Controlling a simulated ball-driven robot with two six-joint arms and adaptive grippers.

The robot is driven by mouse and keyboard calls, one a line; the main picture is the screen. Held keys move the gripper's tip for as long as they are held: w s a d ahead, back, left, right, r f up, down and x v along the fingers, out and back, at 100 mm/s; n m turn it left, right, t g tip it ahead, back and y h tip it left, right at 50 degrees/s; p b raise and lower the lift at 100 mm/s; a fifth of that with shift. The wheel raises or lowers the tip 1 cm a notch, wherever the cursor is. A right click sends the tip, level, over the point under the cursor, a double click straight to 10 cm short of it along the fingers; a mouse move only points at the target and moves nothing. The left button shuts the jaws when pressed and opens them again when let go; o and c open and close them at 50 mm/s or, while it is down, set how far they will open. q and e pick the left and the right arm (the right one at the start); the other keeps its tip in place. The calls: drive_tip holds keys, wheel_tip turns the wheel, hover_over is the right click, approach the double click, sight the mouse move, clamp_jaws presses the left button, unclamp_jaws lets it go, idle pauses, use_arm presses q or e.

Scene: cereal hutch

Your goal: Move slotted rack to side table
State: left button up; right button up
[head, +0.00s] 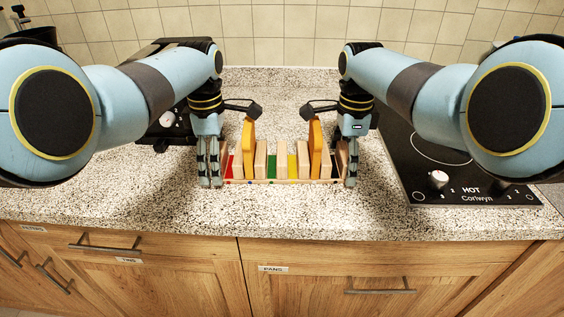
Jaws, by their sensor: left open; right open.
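The slotted rack (270,181) stands on the speckled countertop near its front edge. My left gripper (209,172) is at the rack's left end, fingers pointing down, open. My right gripper (346,170) is at the rack's right end, fingers pointing down, open. Both sit right beside the ends, and I cannot tell whether they touch the rack. The side table is not in view.
A black cooktop (440,165) with a knob lies at the right of the countertop (150,200). Another dark appliance (172,125) is partly hidden behind my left arm. Wooden drawers (380,270) with handles are below the counter. A tiled wall (290,35) closes the back.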

use_arm(q)
drive_tip(key=shift+w+f, duration=0.2)
use_arm(e)
drive_tip(key=shift+w+f, duration=0.15)
drive_tip(key=shift+f, duration=0.1)
use_arm(q)
drive_tip(key=shift+s+r, duration=0.15)
drive_tip(key=shift+s, duration=0.1)
drive_tip(key=shift+c, duration=0.3)
use_arm(e)
drive_tip(key=shift+s+r, duration=0.15)
drive_tip(key=shift+s, duration=0.1)
drive_tip(key=shift+c, duration=0.3)
use_arm(q)
drive_tip(key=c, duration=1.3)
use_arm(e)
drive_tip(key=c, duration=1.3)
use_arm(q)
drive_tip(key=shift+o, duration=0.2)
use_arm(e)
drive_tip(key=shift+o, duration=0.2)
